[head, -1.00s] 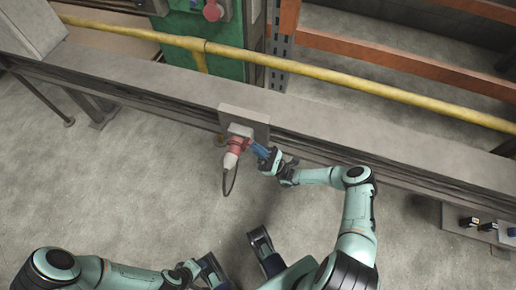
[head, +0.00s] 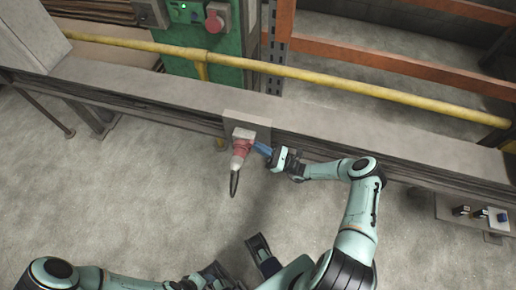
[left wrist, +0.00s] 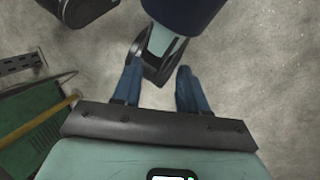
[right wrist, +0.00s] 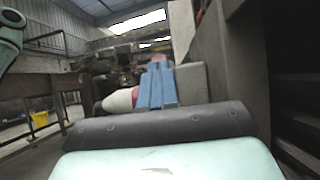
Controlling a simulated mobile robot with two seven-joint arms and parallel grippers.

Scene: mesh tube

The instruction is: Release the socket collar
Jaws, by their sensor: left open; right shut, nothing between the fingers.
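A red socket collar (head: 241,148) sits on a pale housing (head: 243,133) fixed to a grey plate (head: 262,129) on the beam. A white plug (head: 238,163) points down from it, with a dark cable (head: 234,184) below. My right gripper (head: 261,149) is shut and empty, its blue fingers at the right side of the collar. In the right wrist view the fingers (right wrist: 157,84) overlap the red part, with the white plug (right wrist: 118,100) to their left; contact is unclear. My left gripper (left wrist: 158,88) is open and empty over the floor, far from the socket.
A long grey beam (head: 150,98) runs behind the socket, with a yellow rail (head: 350,84) above it. A green panel with a red knob (head: 214,20) stands at the back. Small boxes (head: 461,211) sit on a ledge at right. The floor in front is clear.

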